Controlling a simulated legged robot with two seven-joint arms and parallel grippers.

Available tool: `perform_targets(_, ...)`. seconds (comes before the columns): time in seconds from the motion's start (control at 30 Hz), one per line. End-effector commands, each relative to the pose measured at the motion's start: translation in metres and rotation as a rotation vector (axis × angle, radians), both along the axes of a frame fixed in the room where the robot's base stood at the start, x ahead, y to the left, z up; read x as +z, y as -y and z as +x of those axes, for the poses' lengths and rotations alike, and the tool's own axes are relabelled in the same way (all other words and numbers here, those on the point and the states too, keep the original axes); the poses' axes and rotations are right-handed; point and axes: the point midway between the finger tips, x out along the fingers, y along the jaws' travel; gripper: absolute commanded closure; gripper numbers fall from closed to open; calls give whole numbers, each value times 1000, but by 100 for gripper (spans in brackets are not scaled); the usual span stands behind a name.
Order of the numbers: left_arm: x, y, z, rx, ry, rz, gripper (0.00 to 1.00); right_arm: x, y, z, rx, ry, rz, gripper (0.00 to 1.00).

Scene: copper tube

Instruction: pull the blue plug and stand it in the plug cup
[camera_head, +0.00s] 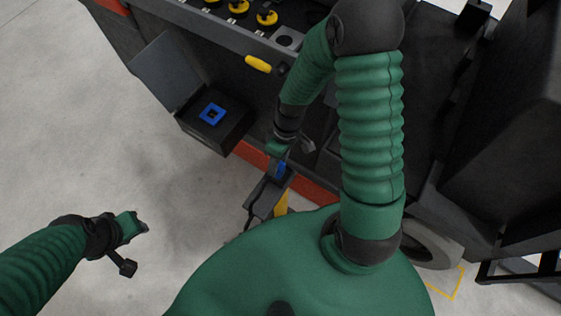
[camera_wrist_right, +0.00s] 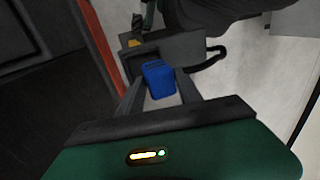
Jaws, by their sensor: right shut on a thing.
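The blue plug (camera_head: 281,171) is below the cart's side in the head view. It also shows in the right wrist view (camera_wrist_right: 158,79), between the two grey fingers. My right gripper (camera_wrist_right: 158,94) is shut on the plug. The plug sits at a grey housing (camera_head: 262,194) with a dark cable; whether it is still seated there I cannot tell. A blue square ring (camera_head: 212,113) lies in an open dark box on the cart's side; it may be the plug cup. My left gripper (camera_head: 137,226) is far left over the floor, away from the plug, its jaws too small to judge.
The cart's upper tray (camera_head: 288,41) has a round opening, several yellow knobs and a yellow handle (camera_head: 258,64). A red strip (camera_head: 310,184) runs along the cart's lower edge. A yellow post (camera_head: 281,204) stands beside the housing. The floor at left is clear.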

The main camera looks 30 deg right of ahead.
Motion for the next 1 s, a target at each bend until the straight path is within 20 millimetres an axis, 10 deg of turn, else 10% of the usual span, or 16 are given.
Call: perform_targets(1.0,-14,0,0,0,0,0,64,-21,0,0,0,0,1,100)
